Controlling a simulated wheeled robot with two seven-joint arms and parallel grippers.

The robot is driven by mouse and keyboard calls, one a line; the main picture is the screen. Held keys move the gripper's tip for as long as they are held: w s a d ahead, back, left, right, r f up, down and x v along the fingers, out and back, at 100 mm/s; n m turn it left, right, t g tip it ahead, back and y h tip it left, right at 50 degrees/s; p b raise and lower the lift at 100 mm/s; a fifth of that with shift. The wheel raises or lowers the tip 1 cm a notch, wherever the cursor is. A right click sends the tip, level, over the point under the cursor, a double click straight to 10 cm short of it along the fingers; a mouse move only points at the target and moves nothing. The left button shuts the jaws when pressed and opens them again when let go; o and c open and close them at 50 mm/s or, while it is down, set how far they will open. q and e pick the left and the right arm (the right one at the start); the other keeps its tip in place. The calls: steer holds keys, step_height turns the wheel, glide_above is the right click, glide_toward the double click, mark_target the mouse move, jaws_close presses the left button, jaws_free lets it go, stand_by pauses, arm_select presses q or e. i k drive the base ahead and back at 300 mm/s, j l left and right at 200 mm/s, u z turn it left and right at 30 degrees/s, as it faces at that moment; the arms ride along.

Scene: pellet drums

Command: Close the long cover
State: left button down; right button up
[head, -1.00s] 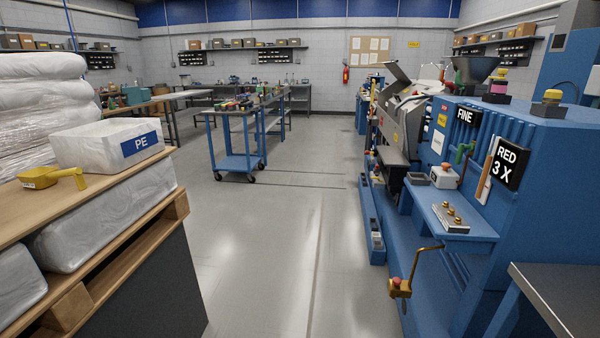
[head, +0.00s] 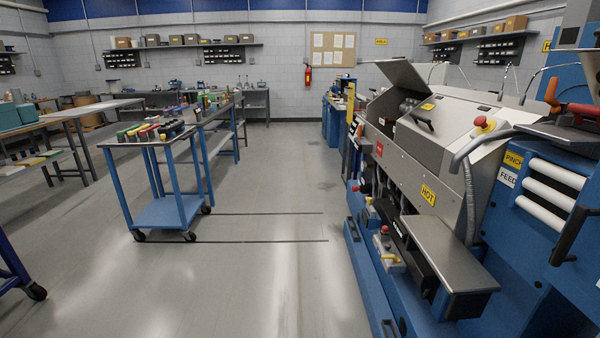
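On the right stands the blue and grey machine (head: 420,150). A grey metal cover (head: 398,88) stands raised and tilted on its far part, with a dark opening (head: 410,108) beneath it. A black handle (head: 423,122) shows near that opening. Nearer, a sloping grey housing (head: 470,118) continues the machine's top; I cannot tell whether it belongs to the same cover. Neither of my grippers is in view.
A blue cart (head: 165,212) with coloured items on top stands left of centre. A grey shelf (head: 445,255) juts from the machine at front right, near a yellow HOT label (head: 428,195). The floor (head: 270,270) between cart and machine is clear.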

mark_target(399, 70)
steer(key=i+z, duration=0.1)
steer(key=i, duration=0.35)
steer(key=i+j+z, duration=0.1)
steer(key=i, duration=0.4)
steer(key=i+j, duration=0.1)
steer(key=i, duration=0.35)
steer(key=i+j+z, duration=0.15)
steer(key=i, duration=0.3)
steer(key=i+j+z, duration=0.1)
steer(key=i, duration=0.4)
steer(key=i+j+z, duration=0.1)
steer(key=i, duration=0.35)
steer(key=j, duration=0.1)
